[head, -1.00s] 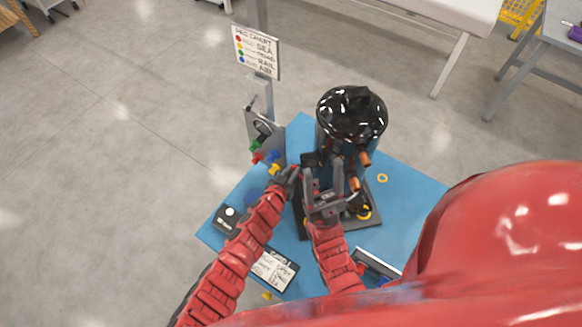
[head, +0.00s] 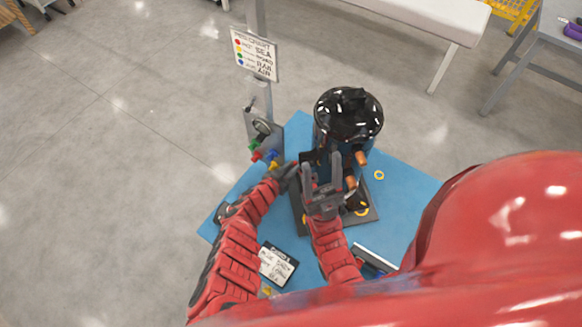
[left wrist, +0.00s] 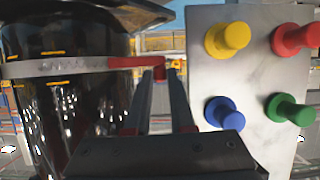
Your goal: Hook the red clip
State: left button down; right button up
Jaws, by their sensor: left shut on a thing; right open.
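The red clip (left wrist: 136,62) shows in the left wrist view at the end of a grey band (left wrist: 50,66) that lies across the dark tank of the compressor. My left gripper (left wrist: 158,74) is shut on the clip's red end, between the tank and the knob panel. In the head view my left gripper (head: 289,172) is left of the compressor (head: 348,115), and the clip is too small to make out. My right gripper (head: 323,175) is open and empty in front of the compressor. Whether the band touches the tank, I cannot tell.
A metal panel (left wrist: 208,75) with yellow, red, blue and green knobs stands close right of my left gripper. A colour chart sign (head: 255,54) is above it. A written card (head: 276,264) and a yellow ring (head: 379,175) lie on the blue pallet (head: 400,190).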

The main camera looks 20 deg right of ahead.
pick_arm(q)
jog(key=shift+w+d+m+g+h+b, duration=0.25)
jog(key=shift+m+g+h+b, duration=0.25)
jog(key=shift+m+g+b, duration=0.35)
dwell(0.7)
jog(key=c, duration=0.8)
grip_release()
jog(key=shift+o, duration=0.2)
jog(key=shift+r, duration=0.1)
